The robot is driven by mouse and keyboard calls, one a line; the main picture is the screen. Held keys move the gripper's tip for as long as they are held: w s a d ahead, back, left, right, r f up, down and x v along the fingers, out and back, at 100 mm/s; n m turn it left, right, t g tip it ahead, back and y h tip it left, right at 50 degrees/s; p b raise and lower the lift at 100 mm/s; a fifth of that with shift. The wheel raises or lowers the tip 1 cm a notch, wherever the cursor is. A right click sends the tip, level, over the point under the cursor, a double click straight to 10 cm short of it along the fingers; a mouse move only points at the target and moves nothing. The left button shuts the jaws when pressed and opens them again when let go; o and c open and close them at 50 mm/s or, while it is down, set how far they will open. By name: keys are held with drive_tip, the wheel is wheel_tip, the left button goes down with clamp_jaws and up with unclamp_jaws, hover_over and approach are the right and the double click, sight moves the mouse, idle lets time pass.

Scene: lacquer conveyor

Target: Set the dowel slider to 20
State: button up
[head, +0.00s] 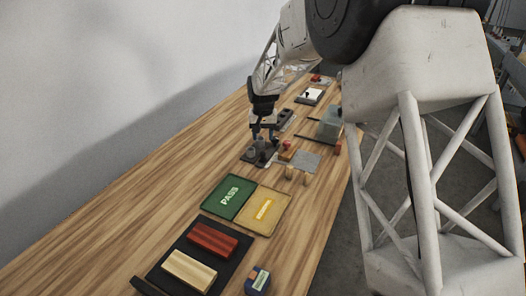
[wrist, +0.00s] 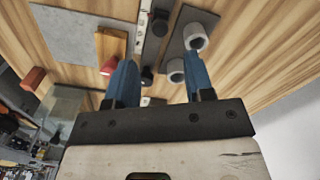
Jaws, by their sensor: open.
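A dark rail with a pale marked strip (wrist: 145,18) shows in the wrist view and looks like the dowel slider. Black knobs stand along it, one at the top (wrist: 158,22) and one lower (wrist: 147,76); its reading is too small to tell. My gripper (wrist: 160,60) is open, with blue fingers apart and nothing held. The lower knob and a grey cylinder (wrist: 177,70) appear between the fingers. In the head view my gripper (head: 265,132) is low over the dark fixture (head: 250,158), whose details it partly hides.
Beside the fixture are a grey sheet (head: 308,160), an orange block (head: 288,151) and wooden pegs (head: 289,172). A green PASS tray (head: 230,197) and a yellow tray (head: 264,208) lie nearer. A clear box (head: 330,123) stands near the right edge. The table's left side is clear.

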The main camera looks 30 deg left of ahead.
sight(263, 152)
drive_tip(key=shift+f, duration=3.75)
clamp_jaws()
